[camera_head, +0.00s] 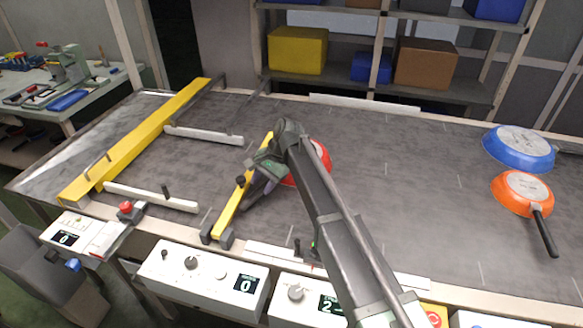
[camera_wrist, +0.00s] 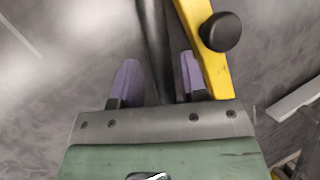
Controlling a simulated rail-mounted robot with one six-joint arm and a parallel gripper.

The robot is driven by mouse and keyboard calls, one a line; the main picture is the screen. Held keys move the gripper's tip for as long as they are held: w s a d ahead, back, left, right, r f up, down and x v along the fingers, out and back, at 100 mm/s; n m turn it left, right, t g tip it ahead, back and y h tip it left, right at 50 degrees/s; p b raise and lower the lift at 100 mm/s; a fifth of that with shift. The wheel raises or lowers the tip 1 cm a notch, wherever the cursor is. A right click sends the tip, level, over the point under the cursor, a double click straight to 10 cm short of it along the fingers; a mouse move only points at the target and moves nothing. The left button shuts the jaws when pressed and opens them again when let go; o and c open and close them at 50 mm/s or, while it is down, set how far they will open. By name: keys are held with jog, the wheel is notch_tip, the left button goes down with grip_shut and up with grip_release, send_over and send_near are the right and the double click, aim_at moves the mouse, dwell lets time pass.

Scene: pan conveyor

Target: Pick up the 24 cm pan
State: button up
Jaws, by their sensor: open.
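A red pan (camera_head: 323,156) lies on the dark conveyor belt, largely hidden behind my arm in the head view. An upturned blue pan (camera_head: 519,143) and an upturned orange pan (camera_head: 525,188) with a black handle lie at the right. I cannot tell which is the 24 cm pan. My gripper (camera_head: 258,186) is low over the belt beside the red pan, close to the yellow guide bar. In the wrist view, its purple fingers (camera_wrist: 160,82) are open on either side of a long dark handle (camera_wrist: 153,30); I cannot see them press on it.
The short yellow guide bar (camera_head: 230,211) also shows in the wrist view (camera_wrist: 195,15), with its black knob (camera_wrist: 221,32) close to the right finger. A long yellow bar (camera_head: 140,138) and white rails (camera_head: 150,197) stand at left. The belt between red and orange pans is clear.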

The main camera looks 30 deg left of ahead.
aim_at(259, 190)
jog(key=b+x, duration=0.1)
jog(key=x, duration=0.2)
jog(key=shift+f+b, duration=0.25)
jog(key=shift+b, duration=0.15)
jog(key=shift+r, duration=0.25)
grip_shut()
jog(key=shift+d+r+p, duration=0.1)
jog(key=shift+p, duration=0.3)
